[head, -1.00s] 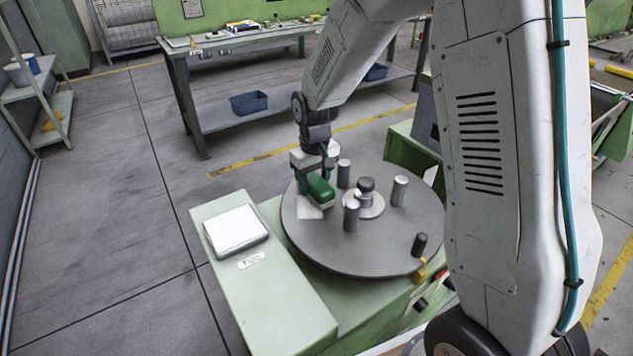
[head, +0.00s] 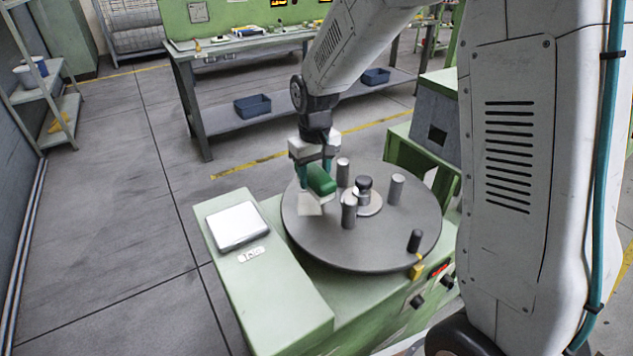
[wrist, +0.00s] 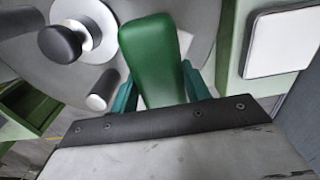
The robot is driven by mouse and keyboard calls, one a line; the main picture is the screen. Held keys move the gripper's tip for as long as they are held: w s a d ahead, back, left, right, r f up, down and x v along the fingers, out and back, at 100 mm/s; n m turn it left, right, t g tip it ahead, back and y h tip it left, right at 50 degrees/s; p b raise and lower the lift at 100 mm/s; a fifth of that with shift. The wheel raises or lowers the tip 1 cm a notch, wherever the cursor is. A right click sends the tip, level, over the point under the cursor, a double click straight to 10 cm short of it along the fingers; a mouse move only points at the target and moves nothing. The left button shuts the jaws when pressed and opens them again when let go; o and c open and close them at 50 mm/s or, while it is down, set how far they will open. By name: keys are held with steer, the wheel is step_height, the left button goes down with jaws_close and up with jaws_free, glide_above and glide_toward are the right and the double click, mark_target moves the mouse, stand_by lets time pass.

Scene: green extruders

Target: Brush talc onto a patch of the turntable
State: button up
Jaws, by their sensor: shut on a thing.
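The turntable (head: 375,250) is a round grey disc on a green machine, with a central knob (head: 363,186) and several upright grey pegs around it. My gripper (head: 312,180) is over the left part of the disc. In the wrist view the green handle (wrist: 152,55) fills the space between the teal fingers, and the bristles are hidden.
A white-topped pad (head: 237,226) with a label sits on the green ledge left of the turntable. A dark peg with a yellow piece (head: 416,267) stands at the disc's right front edge. A workbench (head: 240,44) with blue bins below is behind. Floor at left is clear.

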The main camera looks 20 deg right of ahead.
steer(key=shift+r, duration=1.55)
